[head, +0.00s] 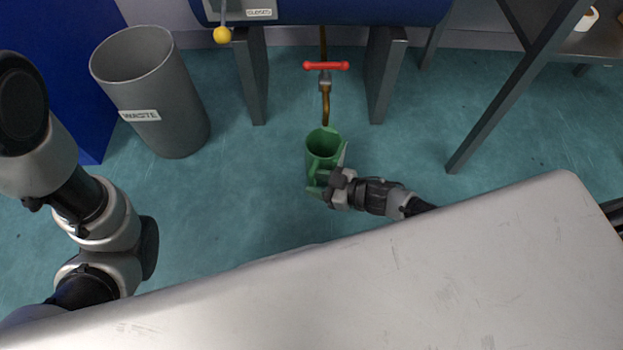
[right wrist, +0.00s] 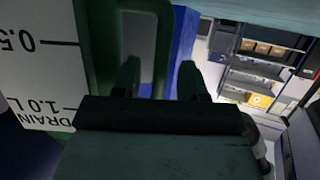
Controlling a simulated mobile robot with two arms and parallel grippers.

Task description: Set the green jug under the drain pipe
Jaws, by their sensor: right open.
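The green jug (head: 322,146) is on the floor side beyond my table-like white surface, with its open mouth up. The brass drain pipe (head: 325,104) with a red valve handle (head: 325,66) comes down just behind the jug's mouth; I cannot tell whether its end is over the opening. My right gripper (head: 325,181) is open at the jug's handle. In the right wrist view, the jug's scale label (right wrist: 40,70) shows upside down, and the gripper's fingers (right wrist: 158,80) stand on either side of the handle's outer bar. My left gripper is out of view.
A grey waste bin (head: 180,105) stands to the left beside a blue cabinet (head: 70,45). A blue tank (head: 330,10) on grey legs (head: 384,75) is above the pipe. A pale surface (head: 420,285) fills the front. The teal floor around the jug is clear.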

